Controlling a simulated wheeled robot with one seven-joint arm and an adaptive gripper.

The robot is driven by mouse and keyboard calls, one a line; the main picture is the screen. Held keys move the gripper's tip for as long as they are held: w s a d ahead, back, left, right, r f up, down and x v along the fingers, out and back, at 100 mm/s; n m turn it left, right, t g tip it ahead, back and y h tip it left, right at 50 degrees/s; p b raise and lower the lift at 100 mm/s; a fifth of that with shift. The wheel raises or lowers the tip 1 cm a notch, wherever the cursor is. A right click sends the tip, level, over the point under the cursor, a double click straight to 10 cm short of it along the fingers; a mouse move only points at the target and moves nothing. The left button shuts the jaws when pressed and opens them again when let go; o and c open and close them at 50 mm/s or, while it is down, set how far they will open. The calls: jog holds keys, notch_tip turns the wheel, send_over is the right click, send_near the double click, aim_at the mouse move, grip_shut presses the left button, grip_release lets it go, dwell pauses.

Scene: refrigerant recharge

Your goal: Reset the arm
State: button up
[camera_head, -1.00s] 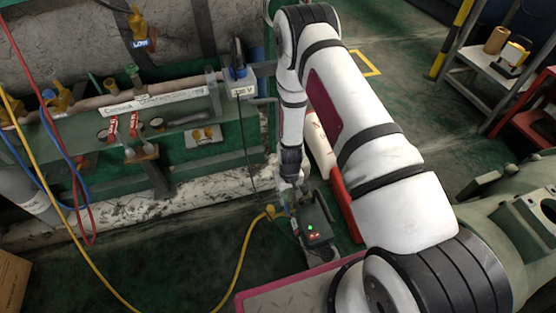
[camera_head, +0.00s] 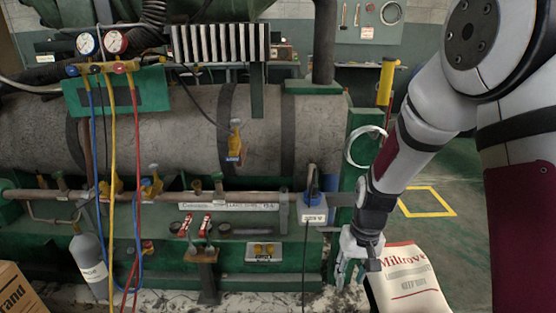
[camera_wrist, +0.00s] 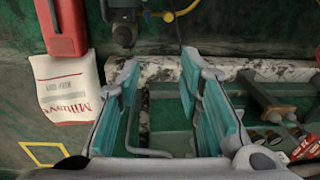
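My gripper (camera_head: 352,262) hangs from my white arm at the right of the head view, pointing down. In that view it is just left of a white sack (camera_head: 408,283) with red lettering. In the wrist view my gripper (camera_wrist: 161,75) is open, its two teal-padded fingers well apart. Nothing is between the pads; behind the gap I see the green frame and a pale, stained ledge. The sack also shows in the wrist view (camera_wrist: 66,88), left of the fingers and apart from them.
A large grey tank (camera_head: 270,125) and its pipework stand behind my gripper. Red, yellow and blue hoses hang from two gauges (camera_head: 102,42) at left. A grey cylinder (camera_head: 88,265) stands lower left. A red object (camera_wrist: 62,28) lies beside the sack. Floor at right is open.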

jog(key=s+r, duration=2.1)
jog(key=s+d+r, duration=0.1)
jog(key=s+r, duration=0.1)
jog(key=s, duration=0.9)
notch_tip(320, 180, up, 32)
jog(key=t+p, duration=0.4)
jog(key=p, duration=2.6)
jog(key=shift+s+d+f+h, duration=0.15)
jog(key=shift+s+d+h, duration=0.05)
jog(key=shift+d+h, duration=0.25)
